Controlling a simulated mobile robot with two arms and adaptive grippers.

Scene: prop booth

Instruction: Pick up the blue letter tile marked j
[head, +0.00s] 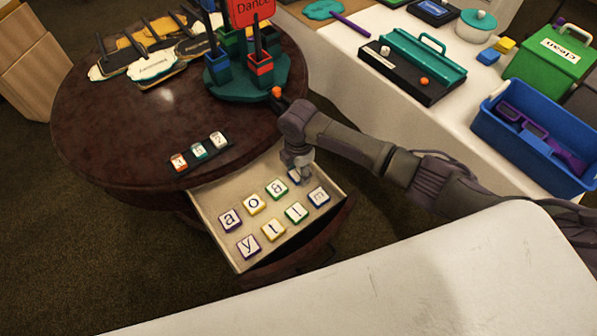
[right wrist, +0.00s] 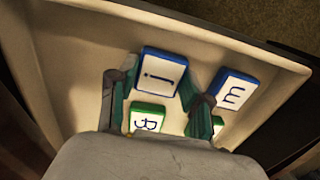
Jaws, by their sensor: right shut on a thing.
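The blue letter tile marked j (right wrist: 162,73) shows in the right wrist view, white-faced with a blue edge, between my right gripper's fingers. My right gripper (right wrist: 153,88) is shut on it. In the head view my right gripper (head: 299,163) reaches down into the open drawer's far right corner. It mostly covers the blue tile (head: 293,176) there. I cannot tell whether the tile is clear of the drawer floor. My left gripper is not in view.
The drawer (head: 215,206) of the round dark table (head: 90,130) holds several other letter tiles. A blue-edged tile (right wrist: 234,90) and a green-edged tile (right wrist: 147,117) lie close to the fingers. The drawer walls are near. A white table (head: 400,280) stands in front.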

